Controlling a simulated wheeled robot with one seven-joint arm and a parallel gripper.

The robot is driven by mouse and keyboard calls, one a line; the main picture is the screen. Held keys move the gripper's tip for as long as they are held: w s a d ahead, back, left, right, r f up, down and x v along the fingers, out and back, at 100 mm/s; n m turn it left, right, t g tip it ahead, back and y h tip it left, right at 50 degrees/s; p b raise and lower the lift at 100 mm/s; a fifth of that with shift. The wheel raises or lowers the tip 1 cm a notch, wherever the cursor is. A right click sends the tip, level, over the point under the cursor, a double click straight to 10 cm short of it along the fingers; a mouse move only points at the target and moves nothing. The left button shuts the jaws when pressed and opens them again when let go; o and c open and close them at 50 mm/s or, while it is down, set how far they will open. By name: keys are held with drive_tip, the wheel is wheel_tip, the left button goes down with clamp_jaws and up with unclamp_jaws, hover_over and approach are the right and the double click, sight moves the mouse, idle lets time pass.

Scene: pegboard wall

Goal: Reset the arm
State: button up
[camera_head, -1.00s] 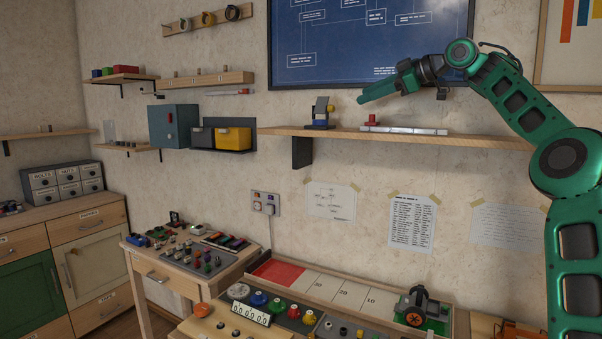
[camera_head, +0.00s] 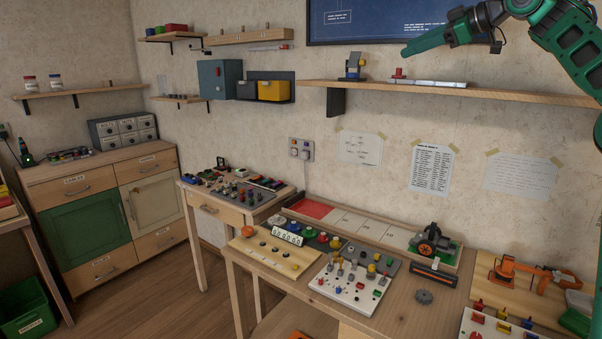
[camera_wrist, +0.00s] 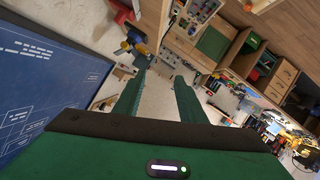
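My green gripper (camera_head: 405,52) is at the upper right of the head view, pointing left over the wall shelf (camera_head: 520,93). It is above a small red piece (camera_head: 398,73) and to the right of a small blue, grey and yellow device (camera_head: 354,68) on that shelf. In the wrist view my two green fingers (camera_wrist: 157,85) stand apart with a clear gap and nothing between them. My arm runs off the right edge of the head view.
A blue framed board (camera_head: 400,22) hangs behind my gripper. Below are the workbench (camera_head: 395,305) with panels and a wheeled model (camera_head: 432,240), a side table (camera_head: 215,208) and a drawer cabinet (camera_head: 75,190). Open floor shows at lower left.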

drive_tip(key=s+a+f+m+g+h, duration=0.2)
drive_tip(key=s+a+f+m+h, duration=0.1)
drive_tip(key=f, duration=0.6)
drive_tip(key=s+a+f+m+g+h, duration=0.2)
drive_tip(key=s+a+f+m+h, duration=0.1)
drive_tip(key=f, duration=0.6)
drive_tip(key=s+d+f+m+g+h, duration=0.1)
drive_tip(key=s+d+f+m, duration=0.25)
drive_tip(key=s+f, duration=0.4)
drive_tip(key=s+d+f+m+g+h, duration=0.1)
drive_tip(key=s+d+f+m+h, duration=0.25)
drive_tip(key=s, duration=0.75)
drive_tip(key=s+d+f+m+g+y, duration=0.1)
drive_tip(key=s+d+f+m, duration=0.1)
drive_tip(key=s+d+f, duration=0.6)
drive_tip(key=s+f+m+g, duration=0.1)
drive_tip(key=s+f+m, duration=0.2)
drive_tip(key=s, duration=0.8)
drive_tip(key=s+f+m+g, duration=0.2)
drive_tip(key=s+f, duration=0.5)
drive_tip(key=s, duration=0.5)
drive_tip(key=shift+s+d+f+m, duration=0.2)
drive_tip(key=shift+d+f+m, duration=0.1)
drive_tip(key=shift+m, duration=0.1)
